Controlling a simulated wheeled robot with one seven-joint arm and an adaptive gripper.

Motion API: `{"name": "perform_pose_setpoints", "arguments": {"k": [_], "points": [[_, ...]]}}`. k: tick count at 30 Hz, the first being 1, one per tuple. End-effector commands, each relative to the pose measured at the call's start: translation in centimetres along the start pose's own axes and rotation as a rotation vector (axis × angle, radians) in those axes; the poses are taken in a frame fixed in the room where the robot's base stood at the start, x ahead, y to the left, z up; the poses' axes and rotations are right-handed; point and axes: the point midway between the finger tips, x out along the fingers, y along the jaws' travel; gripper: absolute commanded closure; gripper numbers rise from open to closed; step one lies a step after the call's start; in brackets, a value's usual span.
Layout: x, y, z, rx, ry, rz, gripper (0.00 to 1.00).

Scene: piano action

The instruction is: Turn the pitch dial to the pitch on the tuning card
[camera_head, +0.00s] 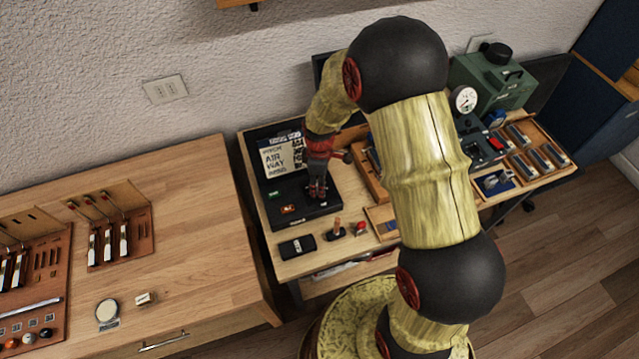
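My gripper (318,190) points down at the top of a black device (325,207) on the right-hand bench. Its fingertips are small and dark here, so I cannot tell if they are open, shut or touching anything. No pitch dial can be made out; one may be hidden under my gripper. A white card with black lettering (280,158) stands upright at the back of the device. I cannot tell whether it is the tuning card, and I read no pitch on it. Small green and orange-red displays (288,209) show on the device, left of my gripper.
My arm crosses the middle of the view and hides part of the right-hand bench (290,268). A green machine with a round gauge (465,100) stands at its back right. A small black box (297,246) lies in front of the device. The left wooden bench (190,215) has clear space.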

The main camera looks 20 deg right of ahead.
Motion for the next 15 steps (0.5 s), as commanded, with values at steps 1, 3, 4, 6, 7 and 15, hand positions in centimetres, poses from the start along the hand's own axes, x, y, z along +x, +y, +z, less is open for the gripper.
{"name": "perform_pose_setpoints", "arguments": {"k": [1, 3, 4, 6, 7, 15], "points": [[0.0, -0.01, 0.0, 0.0, 0.0, 0.0, 0.64], [0.0, -0.01, 0.01, 0.0, 0.0, 0.0, 0.68], [0.0, -0.01, 0.01, 0.0, 0.0, 0.0, 0.7], [-0.01, -0.01, 0.01, 0.0, 0.0, 0.0, 0.74], [-0.01, -0.01, 0.01, 0.0, 0.0, 0.0, 0.76], [-0.01, -0.01, 0.01, 0.0, 0.0, 0.0, 0.91]]}}
